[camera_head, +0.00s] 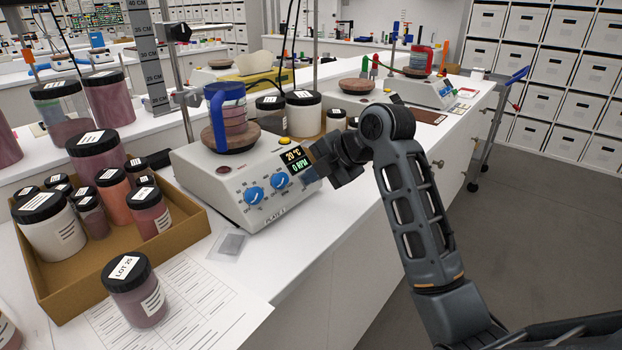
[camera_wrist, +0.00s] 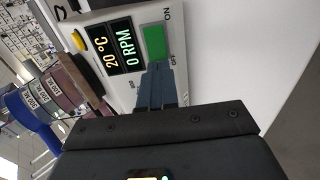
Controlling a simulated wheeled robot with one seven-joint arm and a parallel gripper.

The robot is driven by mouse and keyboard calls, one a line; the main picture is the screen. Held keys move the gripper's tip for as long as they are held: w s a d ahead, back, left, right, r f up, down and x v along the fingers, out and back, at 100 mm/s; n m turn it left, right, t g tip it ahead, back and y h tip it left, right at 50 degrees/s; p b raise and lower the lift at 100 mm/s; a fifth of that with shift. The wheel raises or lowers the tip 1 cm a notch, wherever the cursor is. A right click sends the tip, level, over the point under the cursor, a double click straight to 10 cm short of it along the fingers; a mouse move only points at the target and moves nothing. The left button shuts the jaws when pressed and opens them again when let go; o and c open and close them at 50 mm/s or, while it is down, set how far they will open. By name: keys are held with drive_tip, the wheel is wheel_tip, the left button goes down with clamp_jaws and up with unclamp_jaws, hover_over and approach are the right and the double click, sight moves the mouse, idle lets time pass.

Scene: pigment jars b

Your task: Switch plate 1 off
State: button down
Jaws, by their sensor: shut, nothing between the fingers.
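Plate 1 (camera_head: 208,187) is a white box with two blue dials and a lit display (camera_head: 296,160) reading 20 °C and 0 RPM. The display shows larger in the wrist view (camera_wrist: 117,47). Beside it is a lit green switch (camera_wrist: 154,41) with ON and OFF marked at its two ends. My gripper (camera_wrist: 157,66) is shut and empty, its fingertips at the OFF end of the switch; I cannot tell whether they touch it. In the head view my gripper (camera_head: 314,174) is at the plate's right front corner and hides the switch.
A beaker with a blue handle (camera_head: 216,112) stands on the plate's round top. A cardboard tray (camera_head: 188,227) of several jars is to the left, with a LOT 25 jar (camera_head: 138,292) in front. The bench (camera_head: 330,232) is clear below my gripper. Another plate (camera_head: 425,92) stands farther back.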

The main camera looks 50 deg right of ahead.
drive_tip(key=shift+w+f, duration=0.35)
idle(0.4)
drive_tip(key=shift+r, duration=0.1)
drive_tip(key=p+v, duration=0.1)
drive_tip(key=v, duration=1)
drive_tip(key=shift+s, duration=0.25)
drive_tip(key=shift+r, duration=0.15)
idle(0.4)
